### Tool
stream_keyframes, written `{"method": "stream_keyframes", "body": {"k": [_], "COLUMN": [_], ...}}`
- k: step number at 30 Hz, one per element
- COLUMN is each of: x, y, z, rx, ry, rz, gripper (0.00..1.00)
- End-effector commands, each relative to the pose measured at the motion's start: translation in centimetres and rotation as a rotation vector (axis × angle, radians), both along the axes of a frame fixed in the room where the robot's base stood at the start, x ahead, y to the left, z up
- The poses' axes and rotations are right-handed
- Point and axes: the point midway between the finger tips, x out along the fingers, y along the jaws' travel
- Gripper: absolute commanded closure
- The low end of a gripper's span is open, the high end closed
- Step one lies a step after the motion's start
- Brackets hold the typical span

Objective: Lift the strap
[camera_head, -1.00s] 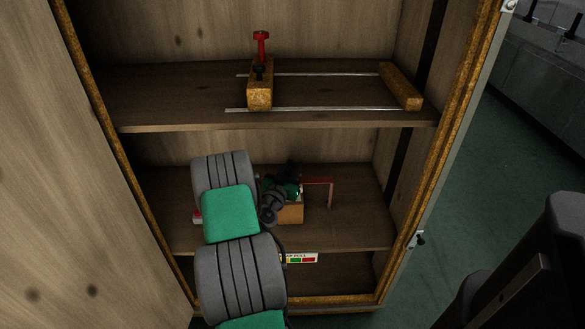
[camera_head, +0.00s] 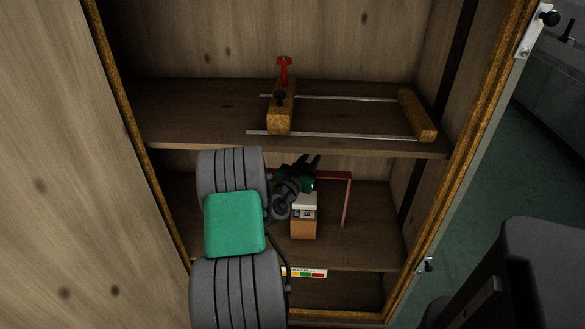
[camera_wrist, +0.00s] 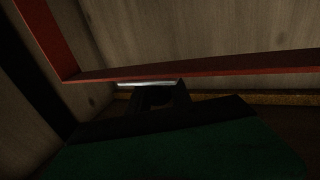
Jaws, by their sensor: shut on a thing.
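The strap (camera_head: 347,200) is a thin red band forming an arch above the middle shelf. Its right leg runs down to the shelf, and its left part is hidden behind my gripper (camera_head: 309,164). In the wrist view the strap (camera_wrist: 220,68) crosses the picture right at the fingertips of my gripper (camera_wrist: 158,88) and bends up at the left. My gripper is shut on the strap. A bright metal edge shows beside the fingertips. An orange-brown block (camera_head: 303,228) with a pale, marked top stands on the shelf below my gripper.
The upper shelf (camera_head: 190,110) holds a wooden clamp (camera_head: 279,115) with a red handle and two metal rails, close above my arm. A wooden door (camera_head: 50,180) stands open at the left.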

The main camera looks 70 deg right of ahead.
Motion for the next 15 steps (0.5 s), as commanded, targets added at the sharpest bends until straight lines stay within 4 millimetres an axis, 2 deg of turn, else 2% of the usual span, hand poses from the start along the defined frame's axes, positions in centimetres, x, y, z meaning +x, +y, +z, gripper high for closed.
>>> {"method": "stream_keyframes", "body": {"k": [1,6,15], "x": [-0.1,-0.2,-0.1], "y": [-0.1,-0.1,-0.1], "z": [1.8,3.9,4.0], "rx": [-0.006,-0.005,-0.004], "ry": [-0.004,-0.003,-0.002], "rz": [0.000,-0.001,-0.001], "gripper": [1.00,1.00,1.00]}}
